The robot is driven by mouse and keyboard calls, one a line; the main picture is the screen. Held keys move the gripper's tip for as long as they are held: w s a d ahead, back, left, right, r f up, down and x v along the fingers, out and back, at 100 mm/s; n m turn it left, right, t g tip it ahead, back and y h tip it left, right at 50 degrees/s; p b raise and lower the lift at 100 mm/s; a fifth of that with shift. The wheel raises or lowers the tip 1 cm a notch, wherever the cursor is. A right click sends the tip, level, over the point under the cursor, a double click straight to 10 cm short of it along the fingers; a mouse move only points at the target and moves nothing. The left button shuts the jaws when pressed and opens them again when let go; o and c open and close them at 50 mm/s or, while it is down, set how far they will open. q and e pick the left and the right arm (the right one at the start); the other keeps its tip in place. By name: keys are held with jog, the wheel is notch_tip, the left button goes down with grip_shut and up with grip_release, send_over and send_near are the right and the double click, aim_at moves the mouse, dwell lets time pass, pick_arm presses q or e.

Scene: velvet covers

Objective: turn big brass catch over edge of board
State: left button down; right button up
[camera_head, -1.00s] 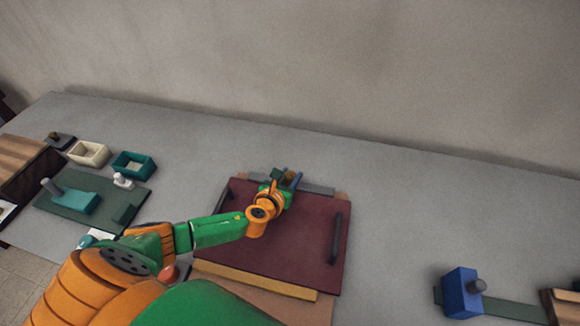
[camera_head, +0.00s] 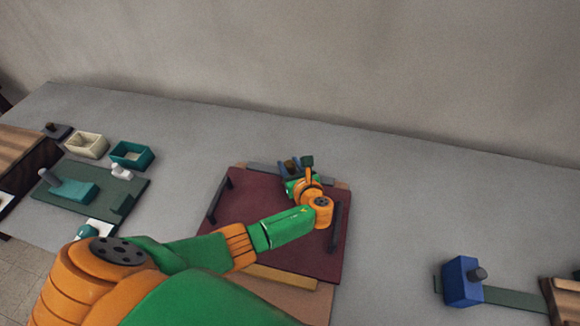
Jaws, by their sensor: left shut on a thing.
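The dark red velvet-covered board (camera_head: 245,215) lies flat on the grey table, over a tan wooden base (camera_head: 300,298). My left gripper (camera_head: 297,165) is at the board's far edge, right of its middle, with the forearm reaching across the board. It is shut on a small brownish brass piece (camera_head: 289,166), which looks like the big brass catch; the fingers hide most of it. I cannot tell how far the catch lies over the board's edge. My right gripper is not in view.
Dark bars (camera_head: 222,197) run along the board's left and right sides. A yellow strip (camera_head: 282,277) lies along its near edge. Left are a green board (camera_head: 90,187), a cream tray (camera_head: 87,145) and a teal tray (camera_head: 132,155). A blue block (camera_head: 462,282) stands right; the table between is clear.

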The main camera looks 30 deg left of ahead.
aim_at(292, 168)
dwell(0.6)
pick_arm(q)
jog(key=shift+c, duration=2.2)
grip_release()
jog(key=p+v, duration=0.1)
jog(key=v, duration=0.6)
jog(key=shift+d+p, duration=0.15)
jog(key=shift+p, duration=0.25)
jog(key=shift+w, duration=0.1)
